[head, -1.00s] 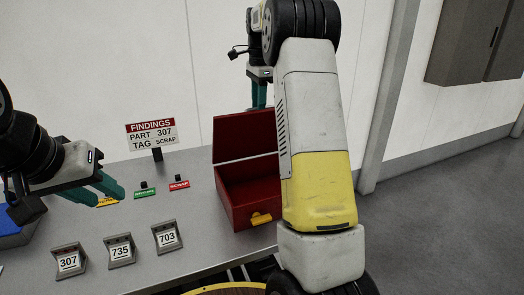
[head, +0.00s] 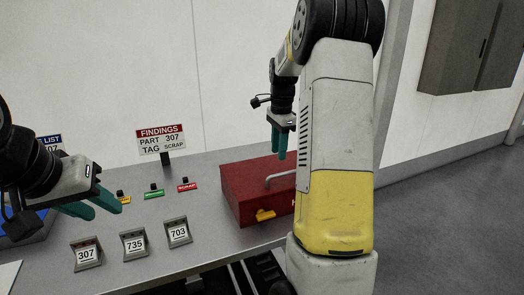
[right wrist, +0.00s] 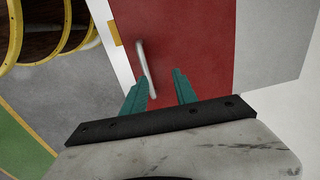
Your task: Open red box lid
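The red box (head: 243,211) stands on the right part of the grey bench, its lid (head: 250,177) down and closed. A yellow latch (head: 265,215) is on its front, and a grey bar handle (head: 279,179) is on the lid. My right gripper (head: 278,157) points down over the back of the lid, open and empty. My right arm hides the box's right end. My left gripper (head: 106,210) is open and empty at the left.
A findings sign (head: 161,139) reads part 307, tag scrap. Red (head: 187,184), green (head: 153,191) and yellow tags stand left of the box. Number holders 307 (head: 86,256), 735 (head: 133,243) and 703 (head: 178,232) line the front. A blue bin (head: 32,232) is far left.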

